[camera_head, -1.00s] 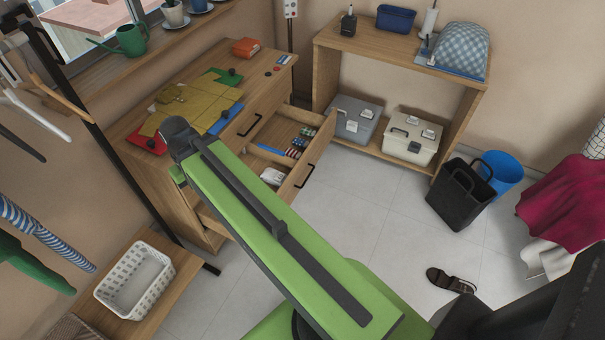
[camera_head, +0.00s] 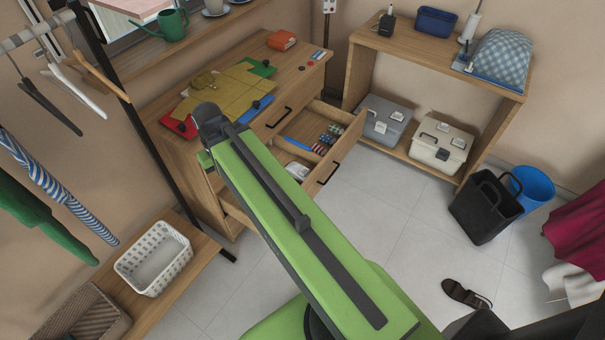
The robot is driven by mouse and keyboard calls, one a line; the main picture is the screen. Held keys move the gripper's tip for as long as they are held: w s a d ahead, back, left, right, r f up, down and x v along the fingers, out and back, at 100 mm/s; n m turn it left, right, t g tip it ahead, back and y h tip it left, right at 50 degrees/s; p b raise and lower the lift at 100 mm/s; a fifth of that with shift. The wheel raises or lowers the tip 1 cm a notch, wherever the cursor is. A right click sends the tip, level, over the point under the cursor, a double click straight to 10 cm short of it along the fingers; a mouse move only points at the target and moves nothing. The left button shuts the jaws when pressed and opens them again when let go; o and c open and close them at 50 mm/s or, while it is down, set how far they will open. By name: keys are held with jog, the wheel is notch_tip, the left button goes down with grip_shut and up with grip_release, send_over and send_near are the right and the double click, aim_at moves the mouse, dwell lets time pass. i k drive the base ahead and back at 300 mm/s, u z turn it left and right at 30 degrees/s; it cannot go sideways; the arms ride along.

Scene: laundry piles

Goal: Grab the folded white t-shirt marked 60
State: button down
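I cannot make out a folded white t-shirt marked 60 in this view. White cloth (camera_head: 572,284) hangs below a dark red cloth at the right edge, with no mark visible on it. A small white item (camera_head: 297,171) lies in the open drawer of the wooden dresser, partly hidden by my green arm. My arm reaches up and left across the middle of the view toward the dresser. My gripper cannot be made out at its far end.
The open drawer (camera_head: 347,148) juts out from the dresser. A white basket (camera_head: 153,258) and a brown woven basket (camera_head: 85,318) sit on a low bench. A black bin (camera_head: 484,208), a blue bucket (camera_head: 533,187) and a sandal (camera_head: 466,294) stand on the floor. Tiles between are clear.

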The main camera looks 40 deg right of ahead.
aim_at(300, 173)
jog(key=u, duration=1.2)
jog(key=k, duration=1)
jog(key=z, duration=0.5)
jog(key=i, duration=1.5)
